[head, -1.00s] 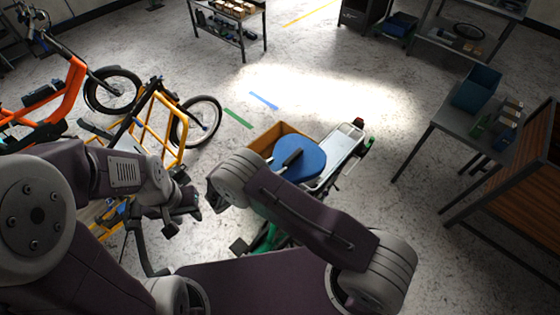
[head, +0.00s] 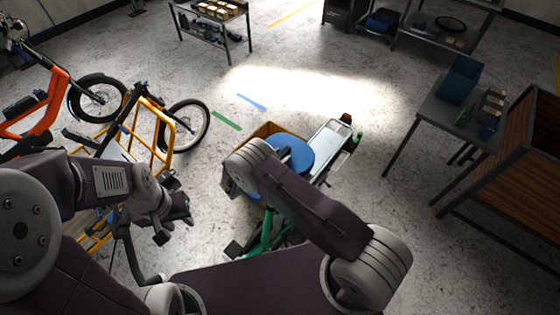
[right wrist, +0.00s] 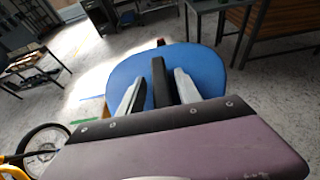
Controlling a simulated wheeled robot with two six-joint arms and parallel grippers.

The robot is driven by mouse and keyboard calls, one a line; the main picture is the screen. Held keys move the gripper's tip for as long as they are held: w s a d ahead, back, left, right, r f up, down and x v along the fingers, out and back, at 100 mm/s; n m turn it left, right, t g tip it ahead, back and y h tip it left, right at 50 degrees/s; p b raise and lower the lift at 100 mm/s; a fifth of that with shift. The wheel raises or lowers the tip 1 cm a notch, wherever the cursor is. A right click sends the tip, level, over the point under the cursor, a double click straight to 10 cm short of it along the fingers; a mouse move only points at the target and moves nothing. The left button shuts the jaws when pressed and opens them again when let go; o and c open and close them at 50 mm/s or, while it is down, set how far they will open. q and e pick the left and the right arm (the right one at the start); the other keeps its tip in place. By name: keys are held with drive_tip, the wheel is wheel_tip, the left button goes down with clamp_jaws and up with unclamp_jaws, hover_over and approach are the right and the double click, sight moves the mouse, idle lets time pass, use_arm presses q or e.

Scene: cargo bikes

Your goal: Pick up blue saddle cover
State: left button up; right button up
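The blue saddle cover (head: 297,150) is a flat, rounded blue pad at the rear of a green cargo bike (head: 265,232), beside an orange-brown box (head: 262,131). In the right wrist view the cover (right wrist: 208,62) fills the middle. A black bar (right wrist: 160,85) stands out in front of it. My right gripper (right wrist: 155,90) is open, with one grey finger on each side of the bar and blue showing between. In the head view my right arm hides this gripper and part of the cover. My left gripper (head: 172,222) looks open and empty, near a dark handlebar.
A yellow-framed cargo bike (head: 150,125) and an orange bike (head: 50,100) stand at left. A grey table (head: 440,115) with a blue bin (head: 460,80) and a wooden-sided crate (head: 525,160) are at right.

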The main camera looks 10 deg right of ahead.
clamp_jaws()
wheel_tip(320, 180, up, 5)
drive_tip(key=p, duration=0.3)
drive_tip(key=w+d+r+p, duration=0.2)
drive_tip(key=d+r+p, duration=0.3)
drive_tip(key=d, duration=0.6)
drive_tip(key=shift+d+r, duration=0.25)
drive_tip(key=shift+r, duration=0.3)
